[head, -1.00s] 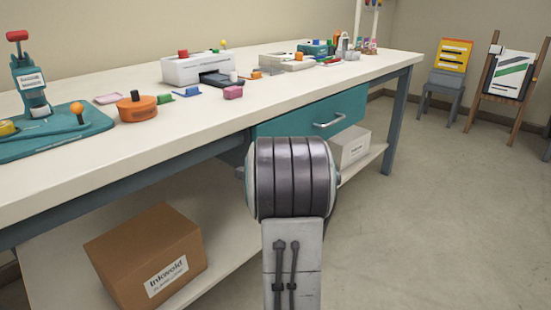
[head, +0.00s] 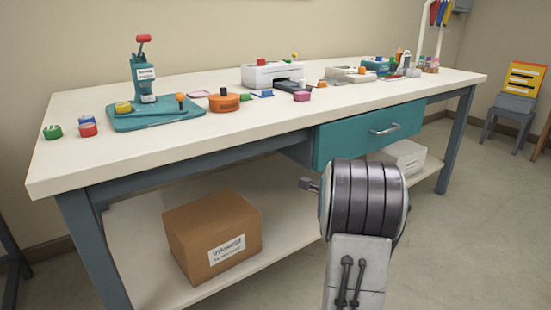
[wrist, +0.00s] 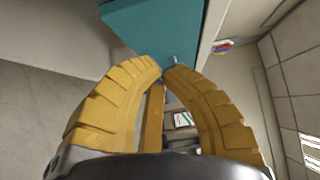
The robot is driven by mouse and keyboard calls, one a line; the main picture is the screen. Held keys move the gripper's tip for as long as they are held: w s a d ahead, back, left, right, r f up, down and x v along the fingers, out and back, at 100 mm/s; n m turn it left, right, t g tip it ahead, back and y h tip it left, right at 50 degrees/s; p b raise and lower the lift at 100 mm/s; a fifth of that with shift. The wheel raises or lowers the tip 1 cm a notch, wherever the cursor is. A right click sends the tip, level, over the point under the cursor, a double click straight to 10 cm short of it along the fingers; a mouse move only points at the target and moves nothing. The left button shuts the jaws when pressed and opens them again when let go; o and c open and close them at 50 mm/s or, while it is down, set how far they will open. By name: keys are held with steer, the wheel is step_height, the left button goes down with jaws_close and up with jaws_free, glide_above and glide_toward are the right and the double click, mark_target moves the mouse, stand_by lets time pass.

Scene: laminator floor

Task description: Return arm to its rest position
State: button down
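My arm (head: 365,215) stands folded in front of the workbench in the head view, showing a dark ribbed joint and a grey link; my gripper is hidden there. In the wrist view my gripper (wrist: 163,66) shows its yellow ribbed fingers curving together, with the tips meeting and nothing held between them. Beyond the tips is the teal drawer (wrist: 155,25), which also shows closed under the bench top in the head view (head: 345,138).
The white workbench (head: 180,165) carries a teal press (head: 145,75), a white printer (head: 272,75), an orange round item (head: 224,101) and several small items. A cardboard box (head: 212,230) and a white box (head: 405,157) sit on its lower shelf. Open floor (head: 470,230) lies at right.

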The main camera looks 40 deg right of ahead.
steer(key=a+r+n+g+y+p, duration=0.1)
steer(key=a+r+n+y+p, duration=0.4)
steer(key=a+r+p, duration=0.55)
steer(key=a+r+n+g+y+p, duration=0.1)
steer(key=a+r+n+y+p, duration=0.2)
steer(key=a+r+n+p, duration=0.7)
steer(key=s+a+r+n+g+y+p, duration=0.2)
steer(key=s+a+r+n+p, duration=0.4)
steer(key=s+a+p, duration=0.4)
steer(key=s+a+r+n+g+y+p, duration=0.3)
steer(key=s+a+r+n+p, duration=0.3)
steer(key=s+a+p, duration=0.5)
steer(key=shift+s+r+g+p, duration=0.25)
steer(key=shift+g+p, duration=0.15)
steer(key=shift+g, duration=0.5)
